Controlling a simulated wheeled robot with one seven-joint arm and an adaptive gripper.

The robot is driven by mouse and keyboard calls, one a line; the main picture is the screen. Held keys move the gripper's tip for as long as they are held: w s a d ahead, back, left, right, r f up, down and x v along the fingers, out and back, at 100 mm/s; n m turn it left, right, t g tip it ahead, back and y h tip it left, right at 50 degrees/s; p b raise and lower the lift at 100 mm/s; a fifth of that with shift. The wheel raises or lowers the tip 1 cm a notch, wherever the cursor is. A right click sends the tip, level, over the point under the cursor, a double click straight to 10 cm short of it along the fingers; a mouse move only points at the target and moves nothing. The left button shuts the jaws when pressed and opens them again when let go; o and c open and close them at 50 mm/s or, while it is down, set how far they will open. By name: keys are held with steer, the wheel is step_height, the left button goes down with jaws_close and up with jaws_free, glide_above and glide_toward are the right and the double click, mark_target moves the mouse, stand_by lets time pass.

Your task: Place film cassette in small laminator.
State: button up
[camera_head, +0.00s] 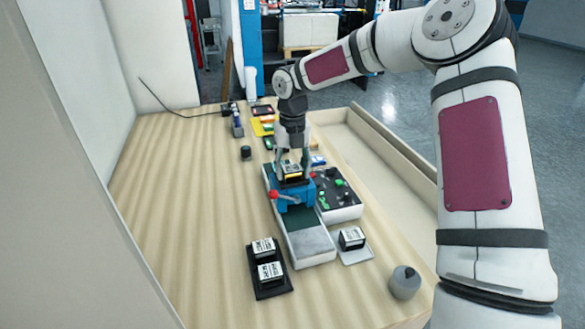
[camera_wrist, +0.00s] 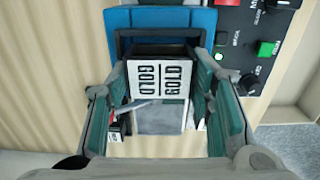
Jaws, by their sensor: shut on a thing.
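A dark film cassette with a white label reading "GOLD" (camera_wrist: 157,84) is between the fingers of my gripper (camera_wrist: 160,98). In the head view my gripper (camera_head: 292,158) points down and is shut on the cassette (camera_head: 291,171). The cassette is at the top of the small blue laminator (camera_head: 295,196), which has red knobs at its side. In the wrist view the cassette is by the laminator's blue frame (camera_wrist: 172,18). I cannot tell whether it touches the seat, as the fingers hide its sides.
Two cassettes stand on a black tray (camera_head: 285,291) at the front. Another cassette (camera_head: 351,238) stands on a grey plate to the right. A control panel (camera_head: 338,196) adjoins the laminator. The table's left side is clear.

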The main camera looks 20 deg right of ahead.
mark_target(292, 168)
steer(key=o, duration=1.2)
steer(key=shift+o, duration=0.2)
step_height(292, 168, up, 11)
steer(key=b, duration=0.1)
steer(key=s+a+r+m+h, duration=0.2)
steer(key=s+r+m, duration=0.4)
steer(key=s+m, duration=0.3)
steer(key=s+d+m+t+y, duration=0.2)
steer(key=s+m+t, duration=0.3)
steer(key=s+m, duration=2)
steer(key=shift+s+r+m, duration=0.15)
steer(key=shift+r+m, duration=0.25)
steer(key=shift+m, duration=0.6)
